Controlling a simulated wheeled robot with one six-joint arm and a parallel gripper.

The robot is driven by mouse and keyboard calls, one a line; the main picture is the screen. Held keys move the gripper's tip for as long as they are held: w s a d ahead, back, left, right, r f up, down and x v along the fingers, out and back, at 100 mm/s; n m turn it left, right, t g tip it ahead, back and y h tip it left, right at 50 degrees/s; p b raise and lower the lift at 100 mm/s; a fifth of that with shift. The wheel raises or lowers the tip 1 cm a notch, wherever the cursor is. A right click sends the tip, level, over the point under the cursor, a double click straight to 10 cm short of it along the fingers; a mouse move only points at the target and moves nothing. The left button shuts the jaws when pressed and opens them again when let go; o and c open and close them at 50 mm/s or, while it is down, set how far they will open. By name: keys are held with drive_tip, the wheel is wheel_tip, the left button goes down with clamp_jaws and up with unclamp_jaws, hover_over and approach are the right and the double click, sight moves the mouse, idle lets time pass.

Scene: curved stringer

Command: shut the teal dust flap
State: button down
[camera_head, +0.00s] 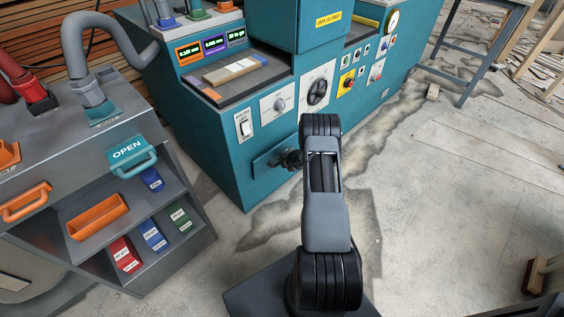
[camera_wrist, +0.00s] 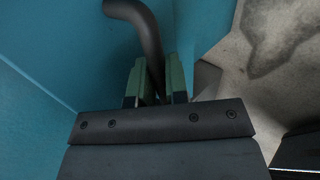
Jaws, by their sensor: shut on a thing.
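A small teal panel (camera_head: 264,163) with a dark bar sits low on the front of the teal machine; it may be the dust flap, and how far it stands open is hard to tell. My gripper (camera_head: 287,160) is beside it, partly hidden by my arm. In the wrist view, my gripper (camera_wrist: 157,68) has its two green fingers shut on a dark curved handle (camera_wrist: 145,28). The handle runs up to the left in front of a teal surface (camera_wrist: 55,45). Another teal flap (camera_head: 128,152) marked OPEN, with a handle, is on the grey cabinet at left.
The grey cabinet (camera_head: 50,140) carries hoses, an orange handle (camera_head: 25,202) and a shelf of coloured boxes. The teal machine (camera_head: 225,135) stands ahead with knobs and switches. The concrete floor (camera_head: 440,220) at right is mostly clear. A steel-legged table (camera_head: 480,60) stands at the back right.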

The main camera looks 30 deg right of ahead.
drive_tip(key=shift+w+r, duration=0.3)
drive_tip(key=shift+w, duration=0.2)
drive_tip(key=c, duration=1.4)
unclamp_jaws()
drive_tip(key=shift+a, duration=0.1)
drive_tip(key=shift+r, duration=0.1)
drive_tip(key=p+v, duration=0.3)
drive_tip(key=v, duration=1)
drive_tip(key=shift+s+r+p, duration=0.15)
drive_tip(key=shift+s+p, duration=0.15)
drive_tip(key=shift+s, duration=0.05)
